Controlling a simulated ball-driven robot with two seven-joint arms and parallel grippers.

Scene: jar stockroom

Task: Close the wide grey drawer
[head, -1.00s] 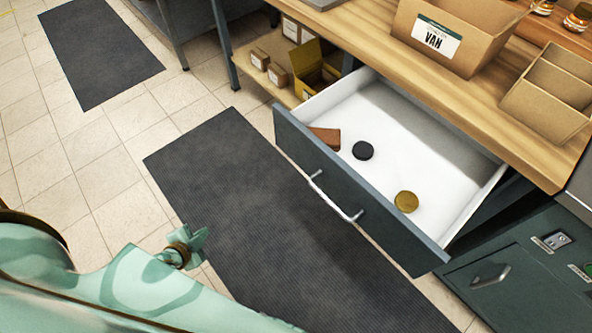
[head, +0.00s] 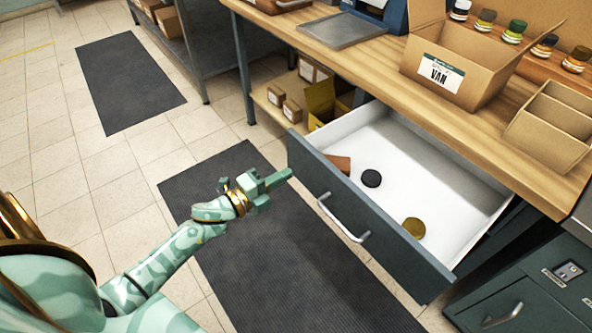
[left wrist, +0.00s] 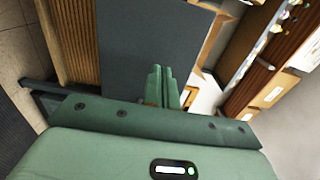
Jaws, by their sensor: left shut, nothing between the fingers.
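The wide grey drawer (head: 357,216) stands pulled out from under the wooden bench, with a metal handle (head: 343,219) on its front. Inside its white tray lie a black disc (head: 371,178), a gold disc (head: 414,228) and a brown block (head: 341,163). My left gripper (head: 284,177) is shut and empty, in front of the drawer front's left end. In the left wrist view the shut fingers (left wrist: 161,80) point toward the grey drawer front (left wrist: 140,45). I cannot tell whether they touch it. My right gripper is not in view.
A grey cabinet (head: 510,300) stands right of the drawer.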

